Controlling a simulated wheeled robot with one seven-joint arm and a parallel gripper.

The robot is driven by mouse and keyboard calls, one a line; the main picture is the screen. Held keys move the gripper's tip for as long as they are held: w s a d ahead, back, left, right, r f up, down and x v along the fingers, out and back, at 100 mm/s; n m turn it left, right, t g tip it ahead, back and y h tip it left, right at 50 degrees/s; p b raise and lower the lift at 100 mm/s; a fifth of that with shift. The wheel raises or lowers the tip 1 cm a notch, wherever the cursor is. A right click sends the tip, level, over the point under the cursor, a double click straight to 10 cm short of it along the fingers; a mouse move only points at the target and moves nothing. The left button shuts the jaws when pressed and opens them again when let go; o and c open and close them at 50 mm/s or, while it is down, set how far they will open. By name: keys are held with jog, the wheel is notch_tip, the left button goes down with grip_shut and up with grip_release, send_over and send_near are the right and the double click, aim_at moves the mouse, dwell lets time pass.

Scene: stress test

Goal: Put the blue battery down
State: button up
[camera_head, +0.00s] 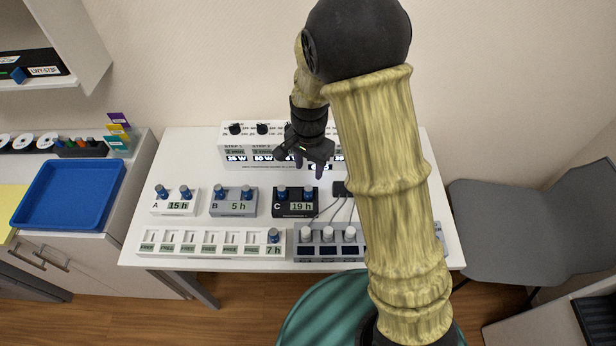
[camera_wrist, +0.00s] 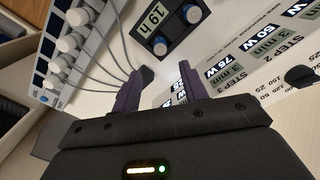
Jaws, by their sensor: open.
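My gripper (camera_head: 306,163) is above the back of the white table, in front of the panel box. In the wrist view its two purple fingers (camera_wrist: 160,75) stand apart with nothing held between them. Blue-topped round pieces stand in pairs on box A (camera_head: 160,208), box B (camera_head: 219,208) and box C (camera_head: 282,209); box C reads 19 h. Another blue-topped piece (camera_head: 274,235) stands at the right end of the white slot row (camera_head: 190,251), over 7 h. The other slots read FREE. I cannot tell which blue piece is the battery meant. Box C also shows in the wrist view (camera_wrist: 176,27).
A grey unit with white knobs (camera_head: 328,252) and cables stands front right, partly behind my arm. The panel box (camera_head: 242,146) stands at the back. A blue tray (camera_head: 68,194) is on the left cabinet. A grey chair (camera_head: 508,225) is at right. The table's back left is clear.

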notch_tip(320, 180, up, 2)
jog(key=shift+r, duration=0.1)
dwell(0.7)
jog(key=s+d+r+n+t, duration=0.1)
jog(key=s+d+r+n, duration=0.2)
jog(key=s+d, duration=0.3)
jog(key=s+d+r+n+t, duration=0.1)
jog(key=s+d+r+n, duration=0.2)
jog(key=s+d, duration=0.3)
jog(key=shift+s+d+r+n+t, duration=0.15)
jog(key=shift+s+d+n+t, duration=0.2)
jog(key=shift+d+n, duration=0.3)
jog(key=shift+r, duration=0.25)
